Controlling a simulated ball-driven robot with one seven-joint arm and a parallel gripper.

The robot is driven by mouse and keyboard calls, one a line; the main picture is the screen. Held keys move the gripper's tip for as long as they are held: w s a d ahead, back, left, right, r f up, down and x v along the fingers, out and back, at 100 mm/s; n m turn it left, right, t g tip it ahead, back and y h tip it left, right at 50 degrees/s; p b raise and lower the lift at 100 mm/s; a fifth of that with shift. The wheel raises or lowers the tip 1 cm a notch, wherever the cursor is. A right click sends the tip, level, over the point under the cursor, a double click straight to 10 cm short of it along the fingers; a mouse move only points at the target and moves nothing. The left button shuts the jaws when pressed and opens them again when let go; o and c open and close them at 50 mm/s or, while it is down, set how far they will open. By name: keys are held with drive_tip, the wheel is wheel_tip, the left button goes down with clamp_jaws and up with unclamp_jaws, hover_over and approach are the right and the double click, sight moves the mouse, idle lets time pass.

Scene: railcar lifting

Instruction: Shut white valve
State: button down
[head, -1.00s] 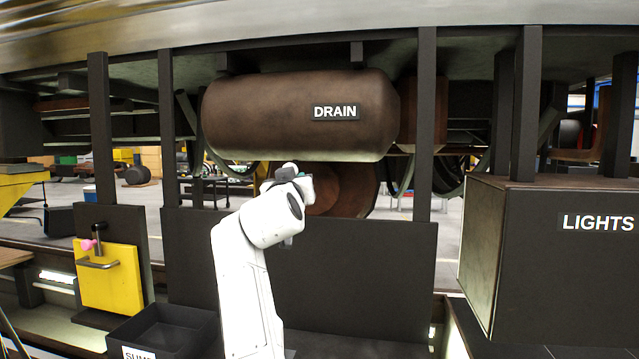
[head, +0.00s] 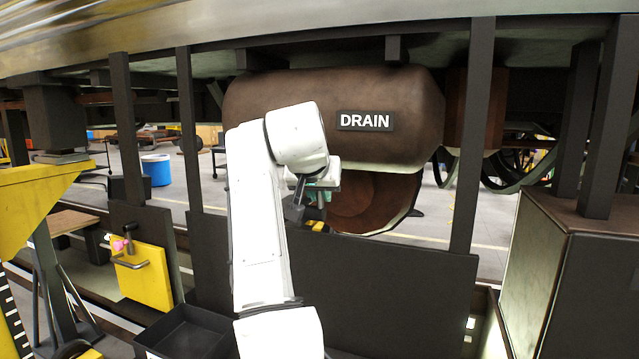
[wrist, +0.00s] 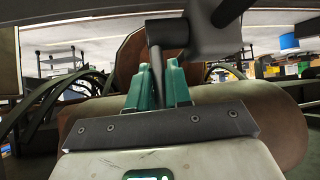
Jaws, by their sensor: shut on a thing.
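My gripper (head: 318,190) is below the brown tank marked DRAIN (head: 330,115), mostly hidden behind my white arm in the head view. In the wrist view its teal fingers (wrist: 158,78) are closed around the narrow stem of a dark grey handle (wrist: 168,36). A pale grey-white block (wrist: 214,38) sits right beside the handle's thick end; I cannot tell whether it is the white valve's body. In the head view a dark piece (head: 296,200) shows beside the fingers. No clearly white valve can be made out.
A yellow box (head: 145,277) with a bar handle and a pink knob (head: 121,245) stands at left. A black open bin (head: 185,335) is at the bottom. Dark posts (head: 474,135) and a dark low panel (head: 390,285) surround the tank. A large box (head: 575,270) stands at right.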

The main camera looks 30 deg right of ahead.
drive_tip(key=shift+w+d+g+y, duration=0.2)
drive_tip(key=shift+d+g+y, duration=0.05)
drive_tip(key=shift+g+y, duration=0.15)
idle(0.3)
drive_tip(key=c, duration=1.2)
unclamp_jaws()
drive_tip(key=shift+o, duration=0.2)
drive_tip(key=b+v, duration=0.3)
drive_tip(key=v, duration=0.7)
drive_tip(key=shift+r, duration=0.3)
drive_tip(key=shift+s, duration=0.15)
